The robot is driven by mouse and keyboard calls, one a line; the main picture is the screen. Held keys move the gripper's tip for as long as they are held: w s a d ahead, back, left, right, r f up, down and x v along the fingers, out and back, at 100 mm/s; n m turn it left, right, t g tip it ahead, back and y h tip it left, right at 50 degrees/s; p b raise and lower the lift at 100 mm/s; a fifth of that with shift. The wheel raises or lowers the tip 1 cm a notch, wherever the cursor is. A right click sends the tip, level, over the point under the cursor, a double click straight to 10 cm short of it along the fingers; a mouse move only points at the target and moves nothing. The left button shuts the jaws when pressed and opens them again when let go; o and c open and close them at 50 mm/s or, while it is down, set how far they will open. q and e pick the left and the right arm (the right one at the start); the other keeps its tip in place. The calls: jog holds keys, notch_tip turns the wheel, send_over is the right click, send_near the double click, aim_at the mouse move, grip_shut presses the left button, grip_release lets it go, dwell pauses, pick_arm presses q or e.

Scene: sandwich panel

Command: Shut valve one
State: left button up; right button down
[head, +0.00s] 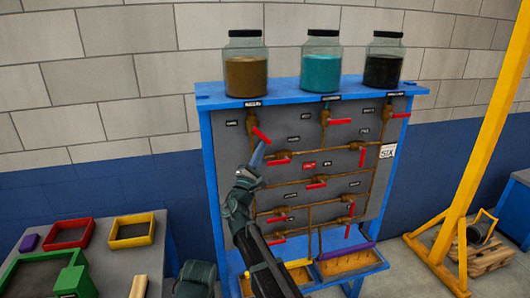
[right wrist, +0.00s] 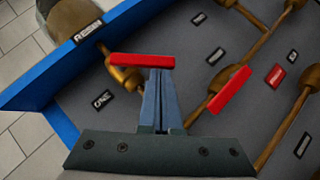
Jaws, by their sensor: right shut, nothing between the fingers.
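Valve one has a red bar handle (head: 261,136) on a brass body at the panel's upper left, under the brown jar. In the right wrist view its red handle (right wrist: 142,61) lies level, at a slant to its pipe, with the label "ONE" (right wrist: 103,99) beside it. My right gripper (head: 262,147) is shut and empty. Its fingertips (right wrist: 160,71) are at the lower edge of the handle's right part; whether they touch it I cannot tell. My left gripper's fingers do not show.
Another red handle (right wrist: 230,90) is close to the right of the fingers. The panel (head: 225,150) carries several more red-handled valves on brass pipes. Three jars stand on its top shelf (head: 285,91). A side table with coloured trays (head: 133,231) is at left, a yellow post (head: 480,130) at right.

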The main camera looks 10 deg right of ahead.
jog(key=shift+d+r+p, duration=0.25)
jog(key=shift+d, duration=0.25)
jog(key=shift+d+r+p, duration=0.2)
jog(key=shift+d+r, duration=0.05)
jog(key=shift+d, duration=0.25)
jog(key=shift+w+d+r+p, duration=0.1)
jog(key=shift+d+r+p, duration=0.75)
jog(key=shift+d, duration=0.2)
